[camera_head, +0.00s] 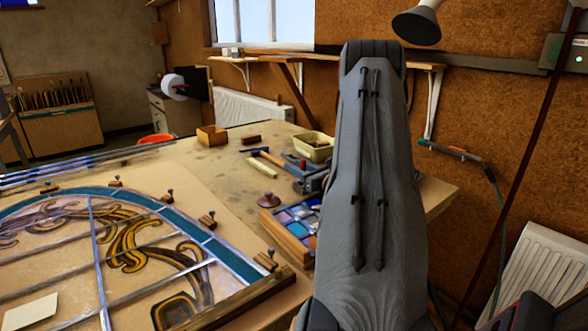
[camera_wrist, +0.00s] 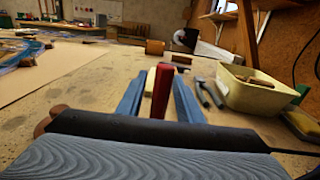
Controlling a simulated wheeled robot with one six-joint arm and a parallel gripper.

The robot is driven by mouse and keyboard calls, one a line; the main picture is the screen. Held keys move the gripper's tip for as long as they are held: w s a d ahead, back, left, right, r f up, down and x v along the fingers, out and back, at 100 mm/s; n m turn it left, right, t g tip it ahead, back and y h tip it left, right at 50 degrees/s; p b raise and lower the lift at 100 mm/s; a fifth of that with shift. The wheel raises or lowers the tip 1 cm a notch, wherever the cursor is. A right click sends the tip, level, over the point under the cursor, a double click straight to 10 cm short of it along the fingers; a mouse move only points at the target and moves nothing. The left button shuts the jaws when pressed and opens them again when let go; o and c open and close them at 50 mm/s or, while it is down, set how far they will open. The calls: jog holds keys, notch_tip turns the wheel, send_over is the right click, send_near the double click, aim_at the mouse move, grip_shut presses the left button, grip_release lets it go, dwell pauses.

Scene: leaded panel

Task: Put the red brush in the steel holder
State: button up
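In the wrist view my gripper (camera_wrist: 160,92) shows as two blue fingers set apart, pointing away over the bench. The red brush (camera_wrist: 161,90) shows as a red handle between them, slightly tilted. Bench shows between the handle and the fingers, so they do not look closed on it. A small cream thing is just left of the handle. In the head view my arm hides most of the gripper; a blue finger and a bit of red show left of the arm. I cannot make out the steel holder in either view.
A cream tub (camera_head: 312,147), also in the wrist view (camera_wrist: 250,94), stands right of the gripper. A hammer (camera_head: 265,156) lies near it. A wooden box (camera_head: 212,135) and a dark red block (camera_head: 251,139) stand farther back. The leaded panel (camera_head: 120,245) fills the left.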

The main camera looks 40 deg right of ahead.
jog(key=shift+r, duration=0.1)
jog(key=shift+s, duration=0.15)
jog(key=s+b, duration=0.1)
jog(key=s, duration=0.6)
jog(key=s+b, duration=0.1)
jog(key=s, duration=0.3)
jog(key=shift+s+a+b, duration=0.3)
jog(key=shift+s+a, duration=0.05)
jog(key=shift+a, duration=0.05)
jog(key=shift+r, duration=0.1)
